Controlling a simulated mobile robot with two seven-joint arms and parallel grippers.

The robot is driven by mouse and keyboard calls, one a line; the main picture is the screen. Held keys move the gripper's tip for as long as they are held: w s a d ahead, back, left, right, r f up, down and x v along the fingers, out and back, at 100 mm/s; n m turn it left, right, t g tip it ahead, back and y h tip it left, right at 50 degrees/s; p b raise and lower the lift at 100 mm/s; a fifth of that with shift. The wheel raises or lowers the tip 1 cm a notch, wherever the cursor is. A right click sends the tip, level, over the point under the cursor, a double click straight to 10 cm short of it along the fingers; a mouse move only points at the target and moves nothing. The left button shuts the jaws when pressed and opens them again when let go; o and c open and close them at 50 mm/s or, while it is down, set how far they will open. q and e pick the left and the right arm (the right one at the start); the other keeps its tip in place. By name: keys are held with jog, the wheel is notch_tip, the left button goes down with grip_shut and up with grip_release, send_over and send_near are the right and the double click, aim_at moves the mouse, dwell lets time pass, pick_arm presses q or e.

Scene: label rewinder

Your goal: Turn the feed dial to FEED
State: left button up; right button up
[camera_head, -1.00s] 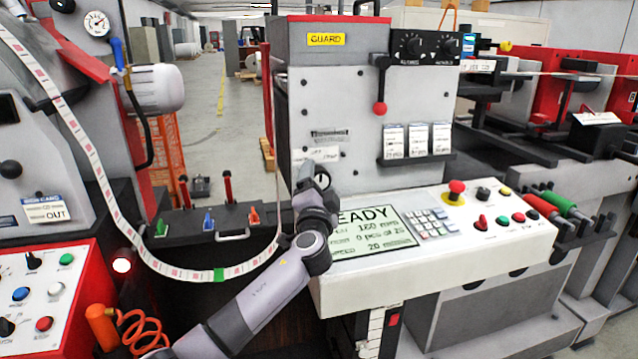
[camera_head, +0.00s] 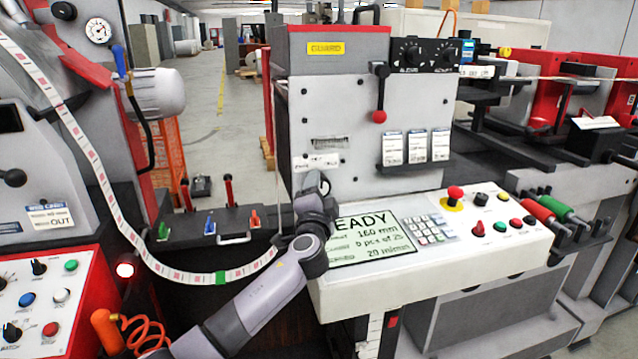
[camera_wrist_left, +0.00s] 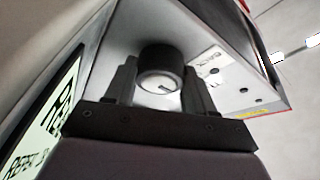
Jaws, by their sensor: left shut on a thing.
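The feed dial (camera_wrist_left: 160,68) is a dark round knob with a pale face and a short dark pointer mark. In the left wrist view it sits between the two dark fingers of my left gripper (camera_wrist_left: 161,88), which is shut on it. In the head view my left gripper (camera_head: 319,187) reaches the lower left of the grey guard housing (camera_head: 350,100) and hides most of the dial. A white label (camera_head: 317,161) is just above the gripper; its words are too blurred to read surely. My right gripper is not in view.
The white console (camera_head: 430,265) with the READY screen (camera_head: 374,236), keypad (camera_head: 430,230) and red emergency button (camera_head: 455,193) lies right of my gripper. A label strip (camera_head: 110,205) hangs in a loop at left. A red-handled lever (camera_head: 379,116) projects from the housing.

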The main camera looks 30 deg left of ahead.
pick_arm(q)
jog(key=m+p, duration=0.1)
jog(key=p, duration=0.1)
jog(key=m+h+p, duration=0.1)
jog(key=m+p, duration=0.1)
jog(key=shift+r+g, duration=0.35)
jog(key=shift+g, duration=0.05)
jog(key=shift+f+m+p, duration=0.15)
jog(key=shift+m+p, duration=0.35)
jog(key=shift+m, duration=0.3)
jog(key=shift+f+m+g+h, duration=0.1)
jog(key=shift+m+g+h, duration=0.2)
jog(key=shift+m+g, duration=0.3)
jog(key=shift+m, duration=0.3)
jog(key=o, duration=1)
jog(key=shift+o, duration=0.2)
jog(key=shift+s, duration=0.1)
jog(key=shift+v, duration=3.5)
